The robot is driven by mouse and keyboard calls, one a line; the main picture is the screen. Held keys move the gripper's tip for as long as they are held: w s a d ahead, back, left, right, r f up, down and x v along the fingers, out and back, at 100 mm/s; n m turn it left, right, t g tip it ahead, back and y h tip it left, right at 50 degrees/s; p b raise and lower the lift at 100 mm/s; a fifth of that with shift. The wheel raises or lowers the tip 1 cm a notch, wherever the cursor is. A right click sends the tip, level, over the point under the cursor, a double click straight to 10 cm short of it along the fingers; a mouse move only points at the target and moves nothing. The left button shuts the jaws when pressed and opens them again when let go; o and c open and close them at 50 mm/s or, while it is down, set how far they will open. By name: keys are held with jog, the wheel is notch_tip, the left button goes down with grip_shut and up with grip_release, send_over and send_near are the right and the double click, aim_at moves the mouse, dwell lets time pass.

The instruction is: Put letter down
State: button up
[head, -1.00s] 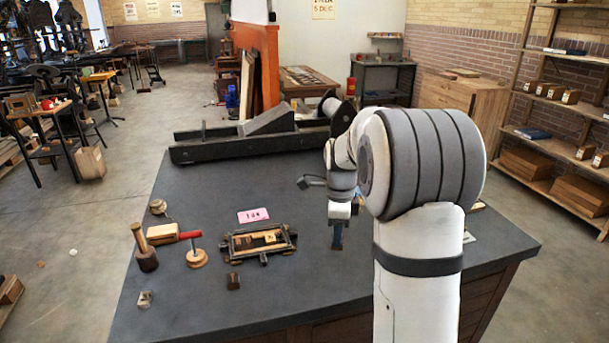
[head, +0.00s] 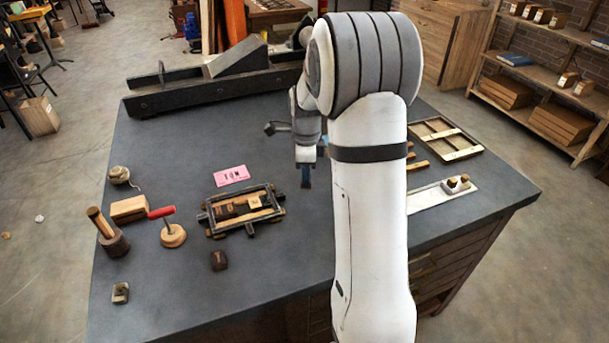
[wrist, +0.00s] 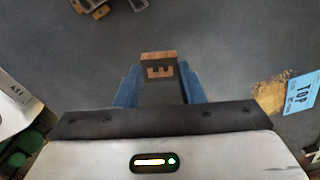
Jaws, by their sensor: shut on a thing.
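My gripper (head: 306,178) hangs above the dark grey bench, right of the wooden frame with blocks in it. In the wrist view its blue fingers (wrist: 160,88) are shut on a small letter block (wrist: 160,68), dark with brown wood and a brown shape like an E turned on its side. The block sits between the fingertips with dark benchtop behind it; whether it touches the bench I cannot tell. I cannot make the block out in the head view. The frame (head: 210,226) lies behind a small dark block.
A pink card (head: 231,175) lies behind the frame. A red-handled tool (head: 173,236), a mallet-like tool (head: 110,238) and a small dark block (head: 218,260) stand nearby. A blue card (wrist: 302,93) is at the wrist view's right. Bare benchtop (head: 275,285) lies in front.

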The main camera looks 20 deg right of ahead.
jog(key=shift+s+f, duration=0.1)
jog(key=shift+f, duration=1.8)
jog(key=shift+f, duration=0.2)
jog(key=o, duration=0.9)
notch_tip(320, 180, up, 12)
jog(key=shift+s+a+r+n+t, duration=0.5)
jog(key=shift+s+a+n, duration=1.25)
jog(key=shift+s+n, duration=2.2)
jog(key=shift+s+a+r+n+t, duration=0.5)
jog(key=shift+s+a+n, duration=1.2)
jog(key=shift+s+n, duration=2.25)
jog(key=shift+s+a+r+n+t, duration=0.45)
jog(key=shift+s+a+n, duration=1.3)
jog(key=shift+s+n, duration=2.2)
